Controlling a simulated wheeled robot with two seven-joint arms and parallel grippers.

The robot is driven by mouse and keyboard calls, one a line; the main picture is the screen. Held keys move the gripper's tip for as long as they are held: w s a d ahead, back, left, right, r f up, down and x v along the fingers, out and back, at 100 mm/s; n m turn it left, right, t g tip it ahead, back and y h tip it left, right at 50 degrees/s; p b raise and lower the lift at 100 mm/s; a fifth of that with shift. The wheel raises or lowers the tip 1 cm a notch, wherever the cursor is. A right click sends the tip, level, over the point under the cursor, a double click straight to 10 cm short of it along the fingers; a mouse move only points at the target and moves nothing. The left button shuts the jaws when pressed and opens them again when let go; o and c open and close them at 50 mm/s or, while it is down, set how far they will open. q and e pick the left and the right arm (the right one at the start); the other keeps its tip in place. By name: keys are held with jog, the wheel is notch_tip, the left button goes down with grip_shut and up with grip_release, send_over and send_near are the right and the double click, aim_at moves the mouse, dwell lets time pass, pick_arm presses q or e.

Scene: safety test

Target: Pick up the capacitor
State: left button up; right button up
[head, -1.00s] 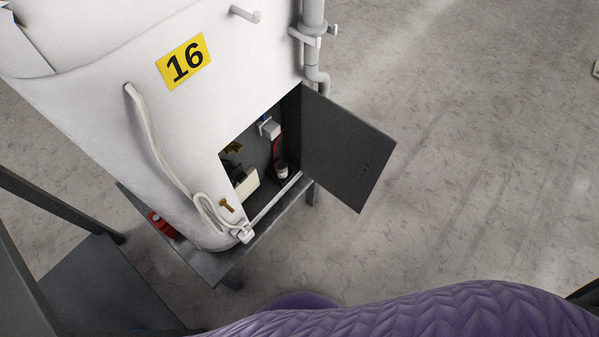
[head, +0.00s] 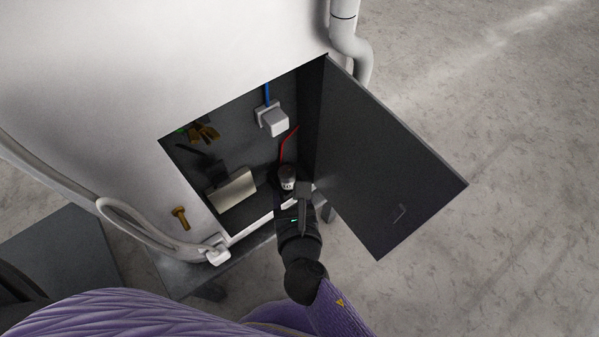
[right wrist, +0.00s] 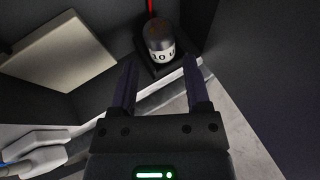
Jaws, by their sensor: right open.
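The capacitor (head: 287,176) is a small dark cylinder with a pale printed band. It stands at the bottom right inside the open cabinet, and a red wire runs up behind it. It also shows in the right wrist view (right wrist: 159,36), upright on a dark base. My right gripper (head: 294,190) is at the cabinet's lower front edge, just in front of the capacitor. In the right wrist view its two fingers (right wrist: 160,72) are spread, with nothing between them, and the capacitor lies beyond their tips. My left gripper is not in view.
The open dark door (head: 390,165) stands to the right of my arm. A cream box (head: 232,190) and a grey-white block with a blue wire (head: 272,118) are inside the cabinet. A white hose (head: 130,225) and brass knob (head: 181,217) are outside left.

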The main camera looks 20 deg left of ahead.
aim_at(288, 181)
jog(key=b+x, duration=0.1)
jog(key=x, duration=0.1)
jog(key=b+x, duration=0.3)
jog(key=x, duration=0.1)
jog(key=shift+f, duration=0.4)
jog(key=shift+w+a+b, duration=0.2)
jog(key=shift+w+b, duration=0.05)
jog(key=shift+b, duration=0.05)
jog(key=shift+r, duration=0.25)
jog(key=c, duration=0.6)
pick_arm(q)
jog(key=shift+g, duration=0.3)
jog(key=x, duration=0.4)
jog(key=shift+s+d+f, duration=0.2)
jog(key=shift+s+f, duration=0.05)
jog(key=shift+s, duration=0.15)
pick_arm(e)
grip_shut()
